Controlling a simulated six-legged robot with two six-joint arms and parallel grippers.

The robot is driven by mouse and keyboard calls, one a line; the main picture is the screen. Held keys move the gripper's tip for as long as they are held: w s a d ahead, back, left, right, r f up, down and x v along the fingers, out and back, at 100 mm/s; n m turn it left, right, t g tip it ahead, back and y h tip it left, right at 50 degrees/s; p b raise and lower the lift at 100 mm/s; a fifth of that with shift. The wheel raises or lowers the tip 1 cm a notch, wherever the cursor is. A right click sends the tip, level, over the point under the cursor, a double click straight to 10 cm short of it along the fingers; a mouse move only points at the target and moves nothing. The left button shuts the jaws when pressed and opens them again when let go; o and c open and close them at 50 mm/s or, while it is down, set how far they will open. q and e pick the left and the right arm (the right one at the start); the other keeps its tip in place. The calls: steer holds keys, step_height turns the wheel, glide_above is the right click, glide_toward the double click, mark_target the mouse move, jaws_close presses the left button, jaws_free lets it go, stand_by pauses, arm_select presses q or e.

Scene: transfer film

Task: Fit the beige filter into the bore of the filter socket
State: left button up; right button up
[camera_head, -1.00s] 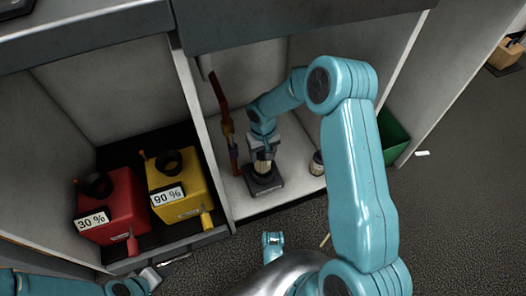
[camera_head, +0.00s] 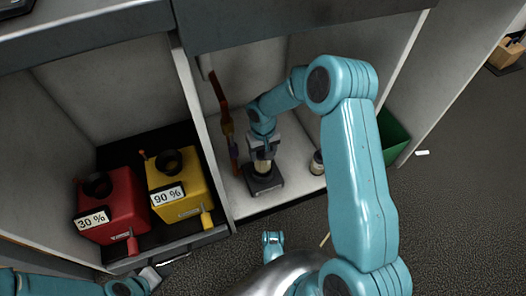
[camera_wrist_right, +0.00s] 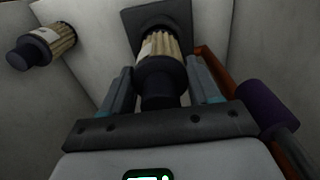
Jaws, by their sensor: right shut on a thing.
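My right gripper (camera_head: 263,149) is shut on the beige filter (camera_head: 263,166), inside the right compartment. In the right wrist view the pleated beige filter (camera_wrist_right: 165,47) with its dark cap sits between the two fingers. The dark filter socket (camera_head: 264,184) stands on the compartment floor directly below the filter. It also shows behind the filter in the wrist view (camera_wrist_right: 136,18). The filter's far end meets or overlaps the socket in view; its depth in the bore is hidden. My left gripper (camera_head: 152,276) is at the lower left, its jaws unclear.
A second filter with a dark cap (camera_head: 317,162) stands to the right of the socket. An orange-brown and purple tool or handle (camera_head: 226,118) stands close on the left. Red (camera_head: 112,205) and yellow (camera_head: 177,188) boxes fill the left compartment. A green bin (camera_head: 392,136) is at the right.

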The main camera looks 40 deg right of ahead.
steer(key=shift+f, duration=2.5)
steer(key=o, duration=1.4)
steer(key=shift+c, duration=0.2)
steer(key=shift+r, duration=0.1)
step_height(320, 180, up, 8)
steer(key=p, duration=0.3)
steer(key=shift+f+p, duration=0.25)
steer(key=shift+p, duration=0.15)
arm_select(q)
steer(key=shift+g, duration=0.5)
steer(key=s+r, duration=0.2)
steer(key=r, duration=0.1)
steer(key=shift+s+d+r, duration=0.25)
steer(key=shift+s, duration=0.15)
arm_select(e)
steer(key=shift+f, duration=0.1)
